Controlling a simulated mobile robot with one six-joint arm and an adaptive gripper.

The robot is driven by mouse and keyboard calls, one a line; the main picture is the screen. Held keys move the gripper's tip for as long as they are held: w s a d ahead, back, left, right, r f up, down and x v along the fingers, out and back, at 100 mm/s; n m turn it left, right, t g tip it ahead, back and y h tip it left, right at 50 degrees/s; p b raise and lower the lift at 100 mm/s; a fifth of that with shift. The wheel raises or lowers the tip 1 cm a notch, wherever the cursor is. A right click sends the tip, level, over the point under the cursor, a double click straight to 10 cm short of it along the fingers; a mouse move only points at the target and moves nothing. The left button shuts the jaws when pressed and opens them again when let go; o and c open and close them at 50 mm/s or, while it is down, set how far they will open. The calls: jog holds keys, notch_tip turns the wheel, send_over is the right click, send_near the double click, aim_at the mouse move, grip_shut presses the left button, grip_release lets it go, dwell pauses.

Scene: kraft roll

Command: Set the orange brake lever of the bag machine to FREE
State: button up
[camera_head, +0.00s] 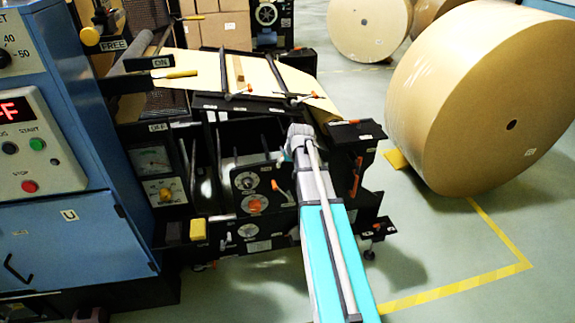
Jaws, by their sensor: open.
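The bag machine (240,155) stands in the middle, black with a blue cabinet at its left. Several orange parts show on it: a handle (357,176) on the right end, a small handle (281,194) beside the dials, and two small levers on the top bars. I cannot tell which is the brake lever or its setting. A FREE label (114,44) and an ON label (160,62) are at the upper left, near yellow-ended handles. My teal and grey arm reaches up from the bottom to the machine's front.
The blue cabinet (40,215) with START and STOP buttons is at the left. A large kraft roll (470,100) stands at the right, another roll (367,28) behind. Cardboard boxes (225,30) are at the back. The green floor at the lower right is open, with yellow tape.

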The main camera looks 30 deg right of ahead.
dwell(0.4)
jog(key=s+a+r+n+g+p, duration=0.1)
jog(key=s+a+r+g+p, duration=0.1)
jog(key=s+a, duration=0.7)
jog(key=s+a+r+n+g+p, duration=0.2)
jog(key=s+a+r+p, duration=0.2)
jog(key=s+a, duration=0.6)
jog(key=a+p, duration=0.2)
jog(key=a, duration=0.3)
jog(key=shift+a+r+n+g, duration=0.2)
jog(key=shift+a+n+g, duration=0.1)
jog(key=shift+a+g, duration=0.1)
